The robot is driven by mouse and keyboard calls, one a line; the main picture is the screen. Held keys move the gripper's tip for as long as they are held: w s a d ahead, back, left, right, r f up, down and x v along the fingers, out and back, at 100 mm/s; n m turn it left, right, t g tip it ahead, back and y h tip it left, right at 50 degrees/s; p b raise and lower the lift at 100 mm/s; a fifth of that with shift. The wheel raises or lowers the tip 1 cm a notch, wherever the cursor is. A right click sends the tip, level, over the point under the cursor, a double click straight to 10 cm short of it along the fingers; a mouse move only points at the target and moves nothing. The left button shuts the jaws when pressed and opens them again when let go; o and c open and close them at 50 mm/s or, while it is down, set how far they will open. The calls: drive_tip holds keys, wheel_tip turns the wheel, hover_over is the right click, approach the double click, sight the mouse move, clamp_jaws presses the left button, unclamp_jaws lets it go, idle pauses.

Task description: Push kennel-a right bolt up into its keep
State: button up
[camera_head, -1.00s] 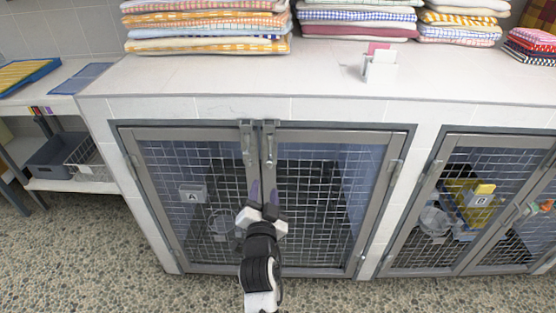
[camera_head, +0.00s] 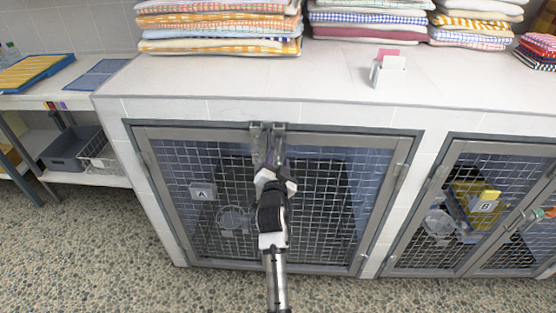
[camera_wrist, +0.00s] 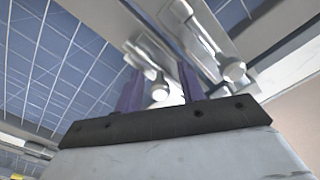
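Kennel-a (camera_head: 203,192) has two mesh doors with grey frames that meet in the middle. Its right bolt (camera_head: 279,131) and left bolt (camera_head: 255,131) sit side by side at the top of that meeting line. My gripper (camera_head: 271,160) is raised in front of the bolts and partly hides their lower parts. In the wrist view, its two purple fingers (camera_wrist: 160,88) stand apart, with a round bolt knob (camera_wrist: 160,92) between them, seemingly the right bolt's. I cannot tell whether they touch it. The other knob (camera_wrist: 233,71) is outside the fingers.
The white counter (camera_head: 240,83) overhangs just above the bolts. It bears towel stacks (camera_head: 218,28) and a small card holder (camera_head: 388,72). Kennel B (camera_head: 452,200) stands to the right. A low shelf with bins (camera_head: 70,150) is at the left. The floor in front is clear.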

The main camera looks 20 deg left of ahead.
sight(279, 148)
clamp_jaws()
drive_tip(key=shift+r+p, duration=0.8)
drive_tip(key=shift+r, duration=1.2)
drive_tip(key=shift+c, duration=0.4)
unclamp_jaws()
drive_tip(key=shift+o, duration=0.4)
drive_tip(key=shift+f, duration=0.15)
drive_tip(key=b+v, duration=0.3)
drive_tip(key=v, duration=1)
drive_tip(key=shift+s+b, duration=0.3)
drive_tip(key=shift+s, duration=0.05)
